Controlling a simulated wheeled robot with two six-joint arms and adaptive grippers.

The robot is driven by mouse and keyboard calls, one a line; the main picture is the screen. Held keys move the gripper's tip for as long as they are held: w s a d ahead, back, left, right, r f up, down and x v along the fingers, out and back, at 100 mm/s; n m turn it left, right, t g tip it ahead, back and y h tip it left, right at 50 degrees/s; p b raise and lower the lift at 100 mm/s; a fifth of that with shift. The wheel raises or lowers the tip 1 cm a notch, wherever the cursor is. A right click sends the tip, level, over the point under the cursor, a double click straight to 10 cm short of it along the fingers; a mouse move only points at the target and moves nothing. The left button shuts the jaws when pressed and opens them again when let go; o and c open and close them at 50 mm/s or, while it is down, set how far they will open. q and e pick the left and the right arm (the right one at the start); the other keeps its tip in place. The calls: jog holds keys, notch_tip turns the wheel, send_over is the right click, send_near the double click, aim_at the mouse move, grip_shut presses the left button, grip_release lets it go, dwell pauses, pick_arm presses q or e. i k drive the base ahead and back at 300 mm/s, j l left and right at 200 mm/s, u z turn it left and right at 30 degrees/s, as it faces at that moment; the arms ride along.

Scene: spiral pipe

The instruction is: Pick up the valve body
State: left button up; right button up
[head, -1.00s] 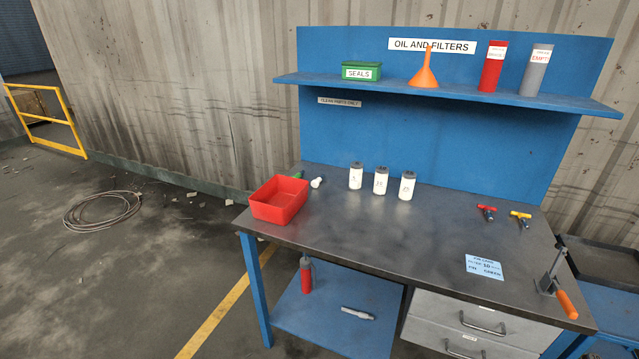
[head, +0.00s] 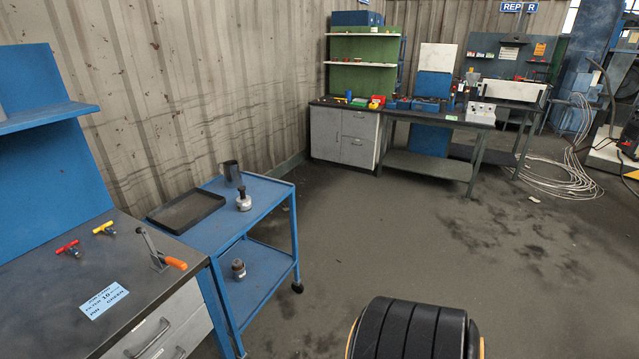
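I cannot tell for sure which thing is the valve body. A small silver part with a dark top (head: 243,200) stands upright on the top of a blue cart (head: 262,216). A similar small grey metal part (head: 238,269) stands on the cart's lower shelf. Both are too small to make out clearly. Neither of my grippers shows in the head view, so I see nothing held.
A dark tray (head: 186,212) and a dark mug (head: 231,173) share the cart top. At left, a workbench (head: 50,290) bears red (head: 67,247) and yellow (head: 104,228) T-handled tools. A cabinet bench (head: 343,139) stands at the back. Open floor lies right of the cart.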

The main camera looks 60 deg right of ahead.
aim_at(246, 206)
jog(key=z, duration=1.45)
jog(key=u, duration=0.25)
jog(key=i+l+u, duration=0.25)
jog(key=u, duration=0.2)
jog(key=i+l+u, duration=0.15)
jog(key=l+u, duration=0.2)
jog(key=u, duration=0.15)
jog(key=i+l+u, duration=0.1)
jog(key=l+u, duration=0.35)
jog(key=j, duration=0.05)
